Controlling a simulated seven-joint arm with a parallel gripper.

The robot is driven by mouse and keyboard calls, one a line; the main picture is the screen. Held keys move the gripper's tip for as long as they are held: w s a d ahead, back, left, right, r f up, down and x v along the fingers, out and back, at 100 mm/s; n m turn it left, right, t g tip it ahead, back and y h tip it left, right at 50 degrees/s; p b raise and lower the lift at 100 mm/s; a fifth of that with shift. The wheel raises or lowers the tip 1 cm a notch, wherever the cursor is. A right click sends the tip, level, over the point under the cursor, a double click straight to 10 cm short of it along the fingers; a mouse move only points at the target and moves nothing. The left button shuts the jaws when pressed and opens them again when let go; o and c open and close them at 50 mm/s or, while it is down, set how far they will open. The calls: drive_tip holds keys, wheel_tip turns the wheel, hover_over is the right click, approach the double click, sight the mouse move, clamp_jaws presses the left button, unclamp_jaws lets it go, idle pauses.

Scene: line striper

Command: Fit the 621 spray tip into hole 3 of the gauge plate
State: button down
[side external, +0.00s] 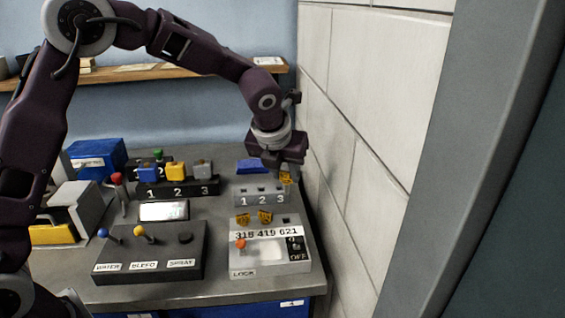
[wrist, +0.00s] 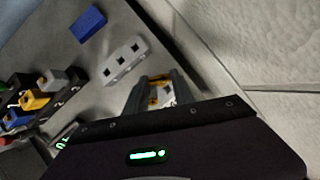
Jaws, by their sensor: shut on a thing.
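My gripper (side external: 287,173) is shut on a yellow spray tip (side external: 286,179) and holds it above the right end of the gauge plate, by hole 3. In the wrist view the tip (wrist: 159,94) sits between the two fingers (wrist: 160,97). The grey gauge plate (side external: 240,200) is numbered 1, 2, 3. Its three square holes look empty in the wrist view, where the plate (wrist: 115,66) lies left of the fingers. The tip's underside and its exact gap to the plate cannot be made out.
The tip holder (side external: 240,233), labelled 318, 419, 621, has two yellow tips and an empty 621 slot. A blue block (side external: 252,166) lies behind the plate. A black numbered rack (side external: 178,188) and a lever box (side external: 150,250) stand left. A white block wall (side external: 365,120) rises close on the right.

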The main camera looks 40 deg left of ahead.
drive_tip(key=shift+s+d+r+m, duration=0.1)
drive_tip(key=shift+s+d+m, duration=0.25)
drive_tip(key=shift+s, duration=0.25)
drive_tip(key=shift+s+f, duration=0.1)
drive_tip(key=shift+f, duration=2.8)
drive_tip(key=shift+f, duration=2)
drive_tip(key=c, duration=0.7)
unclamp_jaws()
drive_tip(key=shift+f, duration=0.1)
drive_tip(key=shift+c, duration=0.2)
drive_tip(key=shift+v, duration=3.5)
